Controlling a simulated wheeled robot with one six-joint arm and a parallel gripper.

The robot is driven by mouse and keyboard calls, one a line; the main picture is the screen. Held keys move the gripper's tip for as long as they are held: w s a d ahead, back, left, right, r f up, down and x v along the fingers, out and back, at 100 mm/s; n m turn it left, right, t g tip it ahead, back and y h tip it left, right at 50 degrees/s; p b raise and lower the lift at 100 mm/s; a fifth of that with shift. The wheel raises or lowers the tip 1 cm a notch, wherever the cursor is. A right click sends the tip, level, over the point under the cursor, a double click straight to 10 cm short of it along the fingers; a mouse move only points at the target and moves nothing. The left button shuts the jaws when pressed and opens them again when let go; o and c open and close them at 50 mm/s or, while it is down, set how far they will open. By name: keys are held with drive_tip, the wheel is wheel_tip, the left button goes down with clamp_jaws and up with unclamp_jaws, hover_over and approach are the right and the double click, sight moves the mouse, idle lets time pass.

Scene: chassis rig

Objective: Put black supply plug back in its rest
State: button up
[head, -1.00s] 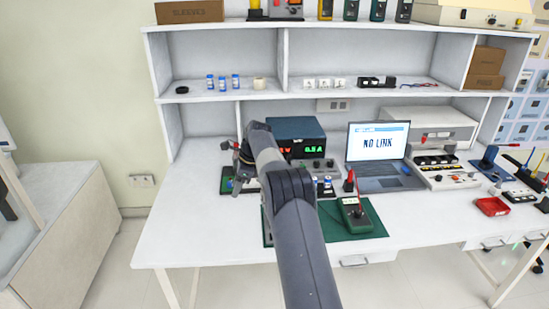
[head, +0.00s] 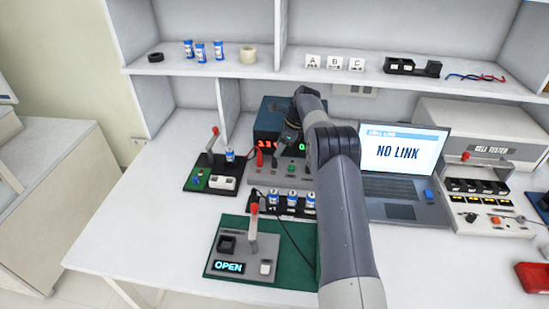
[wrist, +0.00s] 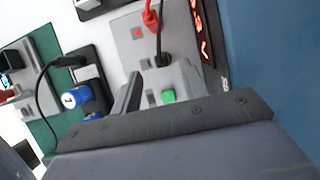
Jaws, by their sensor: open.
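The black supply plug (wrist: 163,60) stands on the grey front panel (wrist: 128,45) of the power supply, close to the red plug (wrist: 151,18). In the head view the black plug (head: 275,161) shows just right of the red plug (head: 260,158). My gripper (wrist: 164,78) is open, with its fingers on either side of the black plug's line and pointing at the panel. In the head view my gripper (head: 284,143) is over the panel, partly hidden by my wrist. I cannot tell whether the fingers touch the plug or which spot is its rest.
The blue supply (head: 272,112) stands behind the panel. A green button (wrist: 168,96) is close to my fingers. A strip of blue cells (head: 291,200) and a black cable (head: 297,240) lie in front. The laptop (head: 392,165) is to the right, and the OPEN fixture (head: 237,245) is in front.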

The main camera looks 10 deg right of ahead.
sight(274, 160)
drive_tip(key=shift+p+x, duration=0.55)
drive_tip(key=shift+x, duration=2.1)
drive_tip(key=shift+w, duration=0.15)
clamp_jaws()
